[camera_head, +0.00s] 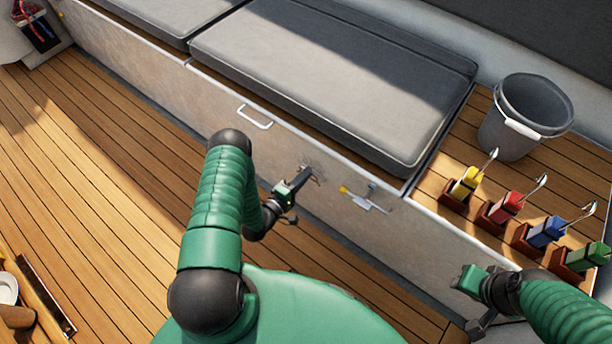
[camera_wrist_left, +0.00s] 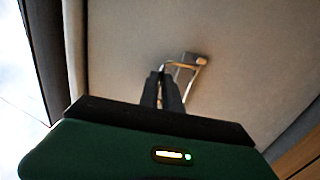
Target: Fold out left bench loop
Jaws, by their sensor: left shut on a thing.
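The bench front (camera_head: 150,84) carries a small metal loop, which shows in the left wrist view (camera_wrist_left: 201,63) on its mount against the pale panel. My left gripper (camera_head: 308,177) reaches the bench front, and its two dark fingers (camera_wrist_left: 164,78) are shut on the loop. The loop stands out from the panel at the fingertips. In the head view the loop is mostly hidden by the gripper. My right gripper (camera_head: 477,301) is at the lower right, away from the loop; its fingers do not show clearly.
A white handle (camera_head: 255,116) and a latch with a yellow tip (camera_head: 364,197) are on the bench front. Grey cushions (camera_head: 330,70) lie on top. A grey bucket (camera_head: 522,115) and several coloured blocks with metal hooks (camera_head: 507,207) stand at right.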

